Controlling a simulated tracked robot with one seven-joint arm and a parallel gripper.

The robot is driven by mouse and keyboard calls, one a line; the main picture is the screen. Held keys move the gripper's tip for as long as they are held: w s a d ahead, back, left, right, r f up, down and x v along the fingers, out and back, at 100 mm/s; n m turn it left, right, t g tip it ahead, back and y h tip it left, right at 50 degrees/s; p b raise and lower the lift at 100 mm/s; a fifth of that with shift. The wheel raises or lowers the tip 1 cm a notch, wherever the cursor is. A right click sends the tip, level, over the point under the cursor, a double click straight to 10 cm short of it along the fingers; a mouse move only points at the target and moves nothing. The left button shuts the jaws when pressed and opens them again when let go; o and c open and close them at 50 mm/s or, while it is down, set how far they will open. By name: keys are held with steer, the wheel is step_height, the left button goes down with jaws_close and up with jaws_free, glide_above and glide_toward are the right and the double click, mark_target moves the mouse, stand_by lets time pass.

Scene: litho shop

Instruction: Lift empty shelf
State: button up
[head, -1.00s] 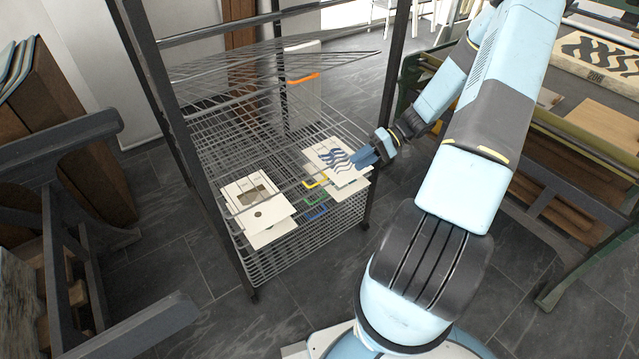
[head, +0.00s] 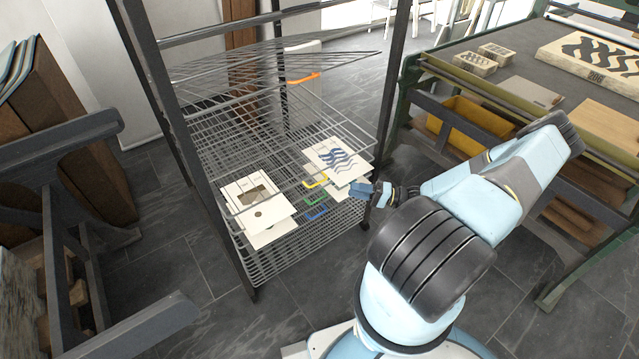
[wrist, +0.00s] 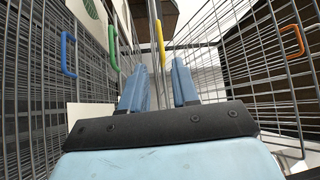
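The drying rack (head: 203,190) holds wire shelves with coloured front handles. The shelf with the orange handle (head: 304,79) is tilted up and bears no print. Below it are the yellow (head: 316,181), green (head: 316,200) and blue (head: 316,214) handles of the lower shelves. My gripper (head: 356,188) is right of the yellow handle, in front of the rack. In the wrist view my gripper (wrist: 159,66) is open and empty; the yellow handle (wrist: 160,42) shows ahead between its fingers, apart from them. I cannot tell which lower shelf is empty.
A wave print (head: 337,157) and a print with a brown picture (head: 254,197) lie on lower shelves. The rack's dark right post (head: 388,100) stands near my gripper. A press table (head: 500,70) is at the right, a dark wooden frame (head: 75,220) at the left.

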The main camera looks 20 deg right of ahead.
mark_target(318, 183)
steer(key=x, duration=1.3)
steer(key=shift+w+a, duration=0.2)
steer(key=shift+a, duration=0.15)
jaws_close()
steer(key=shift+f, duration=0.1)
